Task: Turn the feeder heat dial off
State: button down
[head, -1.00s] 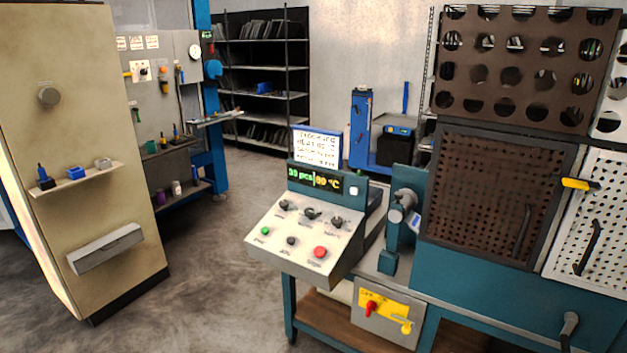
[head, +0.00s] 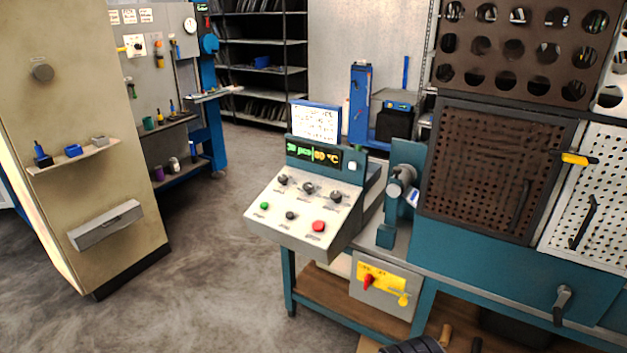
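A teal control console (head: 270,222) with a sloped light panel stands at the left end of the teal bench. Three dark dials sit in its upper row: a left dial (head: 283,180), a middle dial (head: 308,188) and a right dial (head: 335,197). Their labels are too small to read, so I cannot tell which is the feeder heat dial or how it is set. Below them are a green button (head: 265,206), a small dark knob (head: 290,215) and a red button (head: 318,226). A display (head: 314,153) shows green piece-count digits and a yellow °C reading.
A grey box with a red switch (head: 369,281) and yellow plate hangs below the bench. A perforated guard door (head: 490,170) stands right of the console. A beige cabinet (head: 70,180) stands at left. The floor (head: 210,270) between cabinet and console is clear.

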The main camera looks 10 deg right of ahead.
aim_at(336, 195)
jog(key=i+l+u, duration=0.1)
jog(key=i, duration=0.35)
jog(key=i+l+u, duration=0.1)
jog(key=i, duration=0.35)
jog(key=i+l+u, duration=0.15)
jog(key=i, duration=0.3)
jog(key=i+l+u, duration=0.1)
jog(key=i, duration=0.35)
jog(key=l, duration=0.1)
